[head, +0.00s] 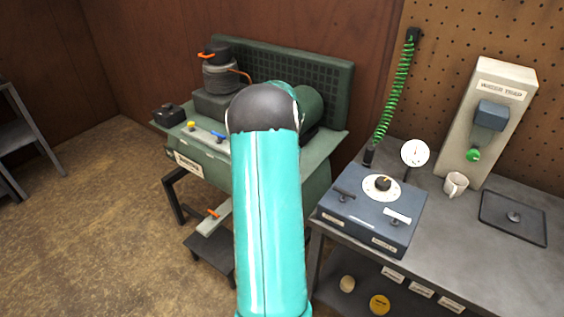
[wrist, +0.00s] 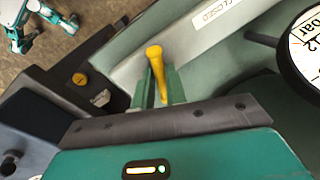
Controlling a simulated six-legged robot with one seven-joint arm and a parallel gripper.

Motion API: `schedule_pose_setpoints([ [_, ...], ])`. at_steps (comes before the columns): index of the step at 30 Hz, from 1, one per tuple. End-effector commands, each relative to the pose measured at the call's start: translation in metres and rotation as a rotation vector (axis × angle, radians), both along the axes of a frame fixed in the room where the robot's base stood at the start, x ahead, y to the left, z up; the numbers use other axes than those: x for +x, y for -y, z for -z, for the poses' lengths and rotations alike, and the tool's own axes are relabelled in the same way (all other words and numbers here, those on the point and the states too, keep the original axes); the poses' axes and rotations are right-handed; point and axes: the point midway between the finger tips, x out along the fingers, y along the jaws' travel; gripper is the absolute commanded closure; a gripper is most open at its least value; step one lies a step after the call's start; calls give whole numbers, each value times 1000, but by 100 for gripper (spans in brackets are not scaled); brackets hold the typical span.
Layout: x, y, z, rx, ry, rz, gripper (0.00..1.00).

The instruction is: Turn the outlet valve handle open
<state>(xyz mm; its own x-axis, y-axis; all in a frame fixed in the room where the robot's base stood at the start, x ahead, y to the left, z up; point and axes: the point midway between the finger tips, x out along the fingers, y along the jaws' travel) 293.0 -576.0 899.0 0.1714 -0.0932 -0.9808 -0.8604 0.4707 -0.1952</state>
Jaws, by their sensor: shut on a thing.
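A yellow lever handle (wrist: 155,62), which I take for the outlet valve handle, stands between the two green fingers of my gripper (wrist: 158,88) in the wrist view. The gripper is shut on it. The handle's lower end is hidden by the fingers and the dark gripper bar. A white plate reading CLOSED (wrist: 212,15) is on the pale green surface just right of the handle. In the head view my teal arm reaches over the green machine (head: 318,180) and hides the gripper and the yellow handle.
A round gauge (wrist: 304,50) marked "bar" is close at right in the wrist view. A dark box with a yellow knob (wrist: 80,78) is at left. In the head view, a grey bench (head: 460,235) with a blue control box (head: 375,225) stands at right. Open floor lies left.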

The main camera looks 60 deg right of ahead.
Motion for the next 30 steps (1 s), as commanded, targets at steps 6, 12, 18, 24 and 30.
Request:
schedule_pose_setpoints([
  [6,0,1,-1,-3,2,-173,100],
  [12,0,2,-1,-2,1,-283,100],
  [18,0,2,-1,-4,2,-341,100],
  [24,0,2,-1,-4,2,-360,100],
  [30,0,2,-1,-4,2,-360,100],
])
